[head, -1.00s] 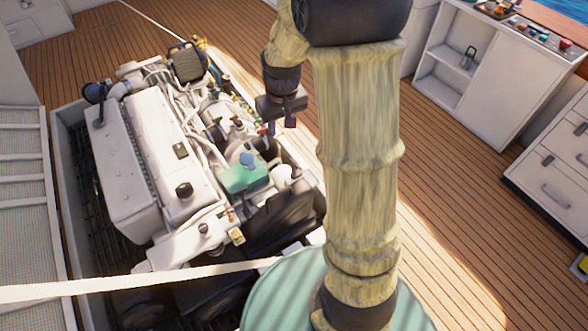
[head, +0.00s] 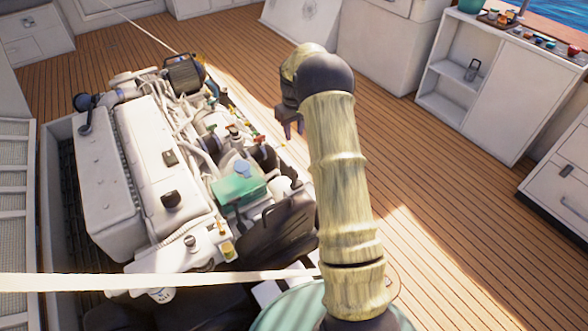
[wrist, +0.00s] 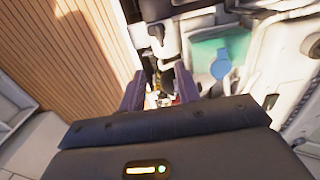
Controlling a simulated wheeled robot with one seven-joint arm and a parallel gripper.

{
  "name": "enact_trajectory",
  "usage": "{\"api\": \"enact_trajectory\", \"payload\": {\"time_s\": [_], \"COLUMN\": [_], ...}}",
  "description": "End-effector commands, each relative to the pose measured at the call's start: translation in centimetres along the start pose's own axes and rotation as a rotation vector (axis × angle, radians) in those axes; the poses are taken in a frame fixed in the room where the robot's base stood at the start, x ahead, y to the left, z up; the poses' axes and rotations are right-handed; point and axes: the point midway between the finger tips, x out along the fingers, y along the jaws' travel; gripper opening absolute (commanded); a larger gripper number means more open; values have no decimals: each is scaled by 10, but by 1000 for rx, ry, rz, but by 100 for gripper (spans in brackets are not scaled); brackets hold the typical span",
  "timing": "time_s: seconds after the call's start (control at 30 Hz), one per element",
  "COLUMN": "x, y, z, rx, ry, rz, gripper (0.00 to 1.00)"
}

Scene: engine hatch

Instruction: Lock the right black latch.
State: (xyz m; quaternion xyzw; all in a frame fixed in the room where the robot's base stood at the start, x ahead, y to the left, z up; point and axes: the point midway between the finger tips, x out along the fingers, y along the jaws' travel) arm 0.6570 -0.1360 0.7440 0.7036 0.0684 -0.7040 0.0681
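I cannot surely pick out the right black latch in either view. The engine (head: 150,150) sits in the open floor hatch, left of my arm. My gripper (head: 291,128) hangs just right of the engine, pointing down, partly hidden by my arm. In the wrist view my gripper (wrist: 160,78) has its two dark fingers apart, with nothing held between them. Engine parts show beyond the fingers.
A green box (head: 238,188) with a blue cap is on the engine's right side. A pale rope or strap (head: 150,281) crosses the front. White cabinets (head: 482,95) stand at right. The wooden deck (head: 430,200) between is clear.

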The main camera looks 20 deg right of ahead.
Motion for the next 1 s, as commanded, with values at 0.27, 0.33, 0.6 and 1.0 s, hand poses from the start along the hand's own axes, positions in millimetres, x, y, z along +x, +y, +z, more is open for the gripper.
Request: {"api": "enact_trajectory", "payload": {"time_s": [0.27,0.33,0.6,1.0], "x": [19,29,77,147], "y": [0,0,0,0], "z": [1,1,1,1], "rx": [0,0,1,1], "ry": [-2,-2,-2,-2], "rz": [-1,-1,-1,0], "gripper": [33,33,33,33]}}
